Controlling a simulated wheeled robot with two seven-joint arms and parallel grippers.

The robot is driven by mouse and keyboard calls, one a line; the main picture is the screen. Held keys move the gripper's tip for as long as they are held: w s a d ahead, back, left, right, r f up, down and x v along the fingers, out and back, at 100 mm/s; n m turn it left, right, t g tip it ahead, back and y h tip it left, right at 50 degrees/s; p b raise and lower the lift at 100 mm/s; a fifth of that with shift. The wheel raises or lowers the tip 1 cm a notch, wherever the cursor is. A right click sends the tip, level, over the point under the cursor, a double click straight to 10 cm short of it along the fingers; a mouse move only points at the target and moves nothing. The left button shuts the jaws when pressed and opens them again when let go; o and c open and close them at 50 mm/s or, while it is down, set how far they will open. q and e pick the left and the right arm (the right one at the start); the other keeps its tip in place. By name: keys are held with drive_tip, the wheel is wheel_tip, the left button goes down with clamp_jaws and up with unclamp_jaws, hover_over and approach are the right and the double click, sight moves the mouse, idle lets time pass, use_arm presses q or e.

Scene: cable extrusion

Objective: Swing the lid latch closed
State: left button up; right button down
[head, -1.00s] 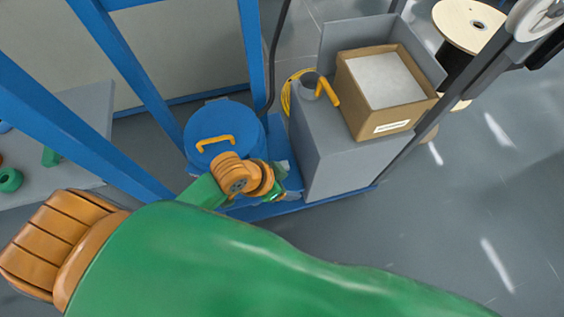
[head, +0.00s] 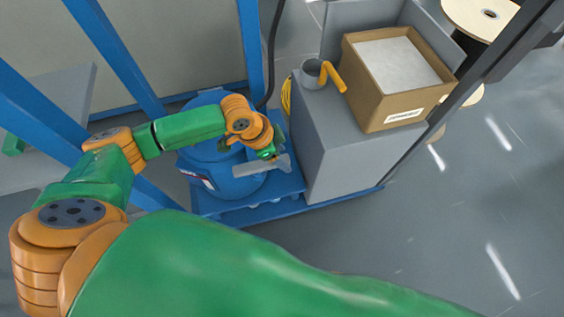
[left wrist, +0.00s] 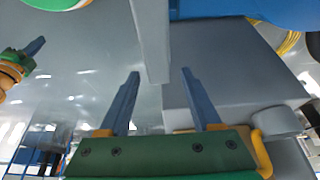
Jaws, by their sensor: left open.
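The blue drum (head: 235,182) stands on a blue base, its lid mostly hidden under my left arm. A flat grey bar, which looks like the lid latch (head: 255,166), shows at the drum's right side; I cannot tell it fully from my finger there. My left gripper (head: 270,155) is beside it. In the left wrist view, the grey latch bar (left wrist: 152,40) reaches down between the two open fingers of the left gripper (left wrist: 160,80); contact cannot be told. Part of what looks like my right gripper (left wrist: 35,50) shows at the left edge, its jaw state unclear.
A grey cabinet (head: 335,160) stands close right of the drum, with a cardboard box (head: 390,105) and a grey cup with a yellow handle (head: 312,73) on top. Blue frame posts (head: 115,55) rise at the left. The floor at right is clear.

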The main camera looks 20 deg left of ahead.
use_arm(q)
drive_tip(key=shift+d, duration=0.1)
clamp_jaws()
drive_tip(key=shift+f, duration=0.1)
idle(1.3)
